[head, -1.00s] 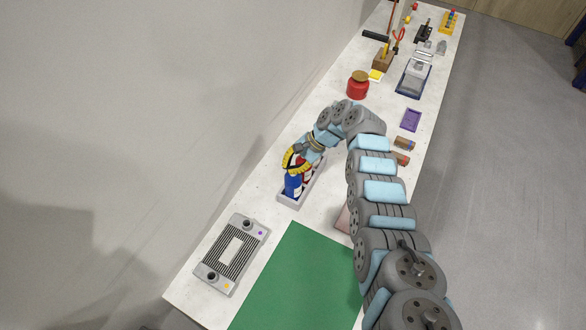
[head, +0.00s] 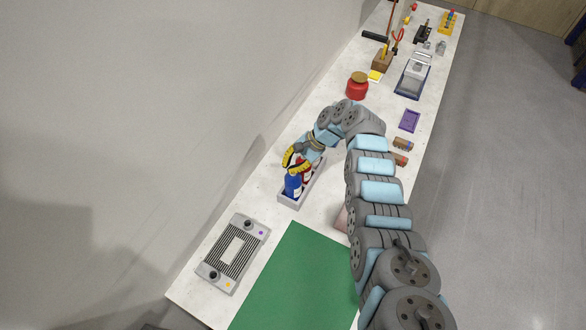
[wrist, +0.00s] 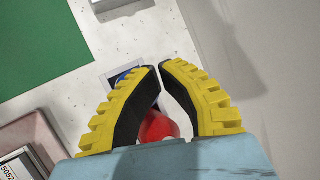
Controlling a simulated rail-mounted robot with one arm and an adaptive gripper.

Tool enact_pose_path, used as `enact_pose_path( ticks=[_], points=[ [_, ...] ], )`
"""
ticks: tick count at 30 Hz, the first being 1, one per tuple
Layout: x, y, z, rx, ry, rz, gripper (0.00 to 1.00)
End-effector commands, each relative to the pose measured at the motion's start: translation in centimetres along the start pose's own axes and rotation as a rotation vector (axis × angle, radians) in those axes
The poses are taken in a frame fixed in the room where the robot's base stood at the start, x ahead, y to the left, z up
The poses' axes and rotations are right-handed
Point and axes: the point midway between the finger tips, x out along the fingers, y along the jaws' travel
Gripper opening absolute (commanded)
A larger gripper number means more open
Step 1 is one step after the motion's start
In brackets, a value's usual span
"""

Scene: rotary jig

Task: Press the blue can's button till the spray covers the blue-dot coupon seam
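The blue can (head: 293,186) stands at the near end of a pale grey tray (head: 288,201) in the head view. A red can (head: 307,170) stands behind it in the same tray. My gripper (head: 291,162) is over the tray, its yellow fingers just above the cans. In the wrist view my gripper (wrist: 160,70) has its fingertips almost together, with nothing held between them. A red rounded top (wrist: 158,126) shows beneath the fingers, and a bit of blue (wrist: 122,77) shows beside the left finger. The can's button is hidden. I cannot make out a blue-dot coupon or any spray.
A grey striped panel (head: 233,250) with knobs, a purple dot and a yellow dot lies near left. A green mat (head: 300,280) covers the front. A red jar (head: 357,86), a purple tray (head: 410,120) and brown pieces (head: 403,144) lie farther along. Bare table surrounds the tray.

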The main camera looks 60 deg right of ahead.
Motion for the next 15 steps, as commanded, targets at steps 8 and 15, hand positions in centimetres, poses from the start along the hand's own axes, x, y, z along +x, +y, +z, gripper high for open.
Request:
enact_pose_path(
  ticks=[8,15],
  points=[
    [-2.2,-1.2,1.2,0.000,-0.001,0.001,0.00],
    [-3.7,-2.0,2.0,0.000,0.000,-0.001,0.00]
  ],
)
